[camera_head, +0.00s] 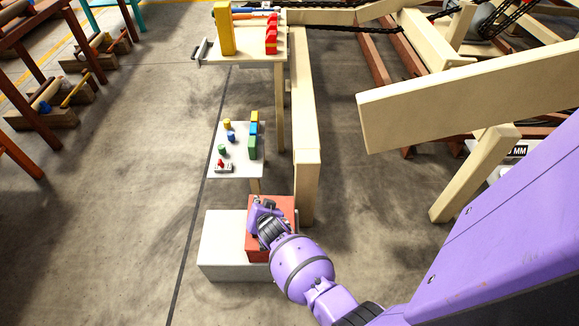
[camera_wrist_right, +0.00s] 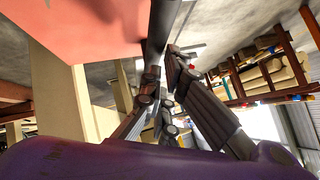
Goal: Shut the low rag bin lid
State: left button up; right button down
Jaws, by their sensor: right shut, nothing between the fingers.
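The red rag bin (camera_head: 286,206) stands at the right end of a low pale grey block (camera_head: 222,243). My right gripper (camera_head: 257,205) is over the bin and hides much of it, so I cannot tell how far the lid is open. In the right wrist view a flat red panel (camera_wrist_right: 80,25) fills the upper left, with a dark bar (camera_wrist_right: 163,22) along its edge. The fingers of my right gripper (camera_wrist_right: 162,80) are shut and empty, close to that bar. I cannot tell if they touch it. My left gripper is not in view.
A small white table (camera_head: 226,163) with coloured pieces stands behind the bin. A wooden post and plank frame (camera_head: 307,175) runs close on the bin's right. A higher bench (camera_head: 250,50) is farther back. The floor left of the block is clear.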

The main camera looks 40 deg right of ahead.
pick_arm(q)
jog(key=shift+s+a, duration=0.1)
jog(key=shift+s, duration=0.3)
pick_arm(e)
jog(key=shift+s, duration=0.1)
